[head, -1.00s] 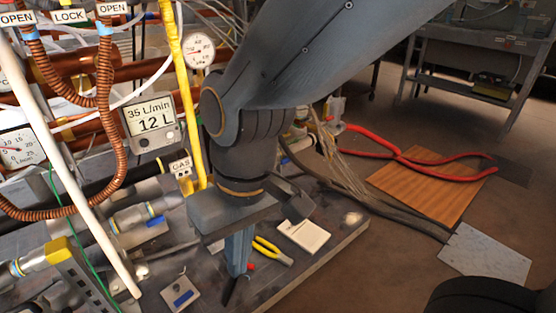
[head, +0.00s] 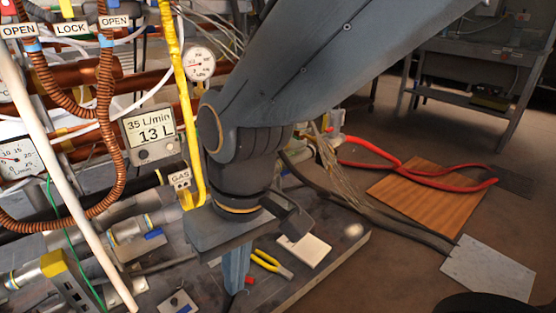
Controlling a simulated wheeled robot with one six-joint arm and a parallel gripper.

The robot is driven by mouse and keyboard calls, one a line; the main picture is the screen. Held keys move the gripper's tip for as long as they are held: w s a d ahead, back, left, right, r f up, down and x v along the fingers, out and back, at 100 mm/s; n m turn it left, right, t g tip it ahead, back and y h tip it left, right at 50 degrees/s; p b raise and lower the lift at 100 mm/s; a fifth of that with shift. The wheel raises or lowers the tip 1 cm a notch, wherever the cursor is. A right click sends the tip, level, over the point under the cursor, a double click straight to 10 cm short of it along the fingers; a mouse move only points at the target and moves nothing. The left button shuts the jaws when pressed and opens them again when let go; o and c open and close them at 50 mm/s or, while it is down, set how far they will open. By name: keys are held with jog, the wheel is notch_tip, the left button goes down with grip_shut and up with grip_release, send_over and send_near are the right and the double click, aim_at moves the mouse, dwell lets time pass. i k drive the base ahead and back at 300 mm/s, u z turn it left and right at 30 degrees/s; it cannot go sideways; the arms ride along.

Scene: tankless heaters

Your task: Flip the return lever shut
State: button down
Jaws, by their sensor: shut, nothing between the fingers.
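My gripper (head: 236,284) points down over the grey bench at the lower middle, with its blue-grey fingers together and nothing seen between them. Blue handles show on the pipework to its left: one (head: 153,234) by a grey pipe fitting, and one (head: 183,308) on a small plate at the bottom edge. I cannot tell which, if either, is the return lever; no label reading return is legible. The gripper is right of both handles and apart from them. My wrist and arm hide part of the bench and pipes behind.
Yellow-handled pliers (head: 268,262) and a white pad (head: 304,250) lie close right of the gripper. A yellow gas pipe (head: 183,110), a white pipe (head: 62,165) and coiled copper hoses (head: 106,120) stand at the left.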

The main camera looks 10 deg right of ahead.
aim_at(287, 171)
jog(key=z, duration=0.5)
jog(key=k, duration=0.6)
jog(key=z, duration=0.7)
jog(key=i, duration=1.35)
jog(key=u, duration=0.55)
